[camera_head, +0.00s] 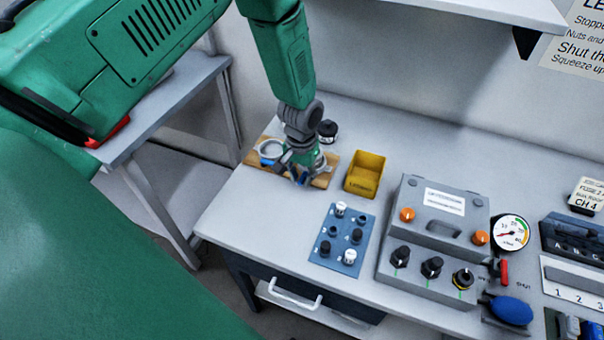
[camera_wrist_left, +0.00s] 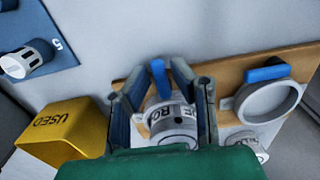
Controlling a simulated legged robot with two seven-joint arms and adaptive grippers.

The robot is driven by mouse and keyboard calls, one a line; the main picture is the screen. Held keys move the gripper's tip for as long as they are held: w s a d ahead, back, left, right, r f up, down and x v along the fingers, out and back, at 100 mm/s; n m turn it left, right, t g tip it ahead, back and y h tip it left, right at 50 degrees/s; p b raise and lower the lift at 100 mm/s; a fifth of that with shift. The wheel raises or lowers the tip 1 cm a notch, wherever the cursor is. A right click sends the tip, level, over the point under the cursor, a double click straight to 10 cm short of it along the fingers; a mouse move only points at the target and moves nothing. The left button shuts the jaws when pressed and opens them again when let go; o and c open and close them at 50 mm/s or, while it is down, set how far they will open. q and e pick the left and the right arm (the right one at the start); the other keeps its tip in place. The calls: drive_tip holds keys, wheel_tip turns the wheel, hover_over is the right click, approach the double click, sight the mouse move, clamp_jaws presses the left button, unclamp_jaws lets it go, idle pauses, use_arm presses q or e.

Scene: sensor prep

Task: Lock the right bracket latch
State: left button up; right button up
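A wooden board (camera_head: 322,180) at the table's back left carries two ring brackets. The right bracket is mostly hidden by my left gripper (camera_head: 302,172). In the left wrist view a white lettered cylinder (camera_wrist_left: 172,122) stands there, between the spread fingers of my left gripper (camera_wrist_left: 165,100). The blue latch (camera_wrist_left: 160,78) of the right bracket points up and away between the fingers, close to one of them. Whether a finger touches it I cannot tell. The left bracket (camera_wrist_left: 268,101) is an empty grey ring with its blue latch (camera_wrist_left: 266,73) beside its rim. My right gripper is out of view.
A yellow bin (camera_head: 366,174) marked USED stands just right of the board. A blue plate with several pegs (camera_head: 341,240) and a grey control box (camera_head: 437,227) lie further right. A dark round object (camera_head: 327,129) is behind the gripper. Bare table lies in front of the board.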

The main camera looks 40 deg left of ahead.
sight(301, 179)
use_arm(q)
wheel_tip(301, 179, up, 12)
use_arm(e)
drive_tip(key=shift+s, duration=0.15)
use_arm(q)
drive_tip(key=shift+w, duration=0.1)
idle(0.4)
drive_tip(key=shift+f, duration=0.1)
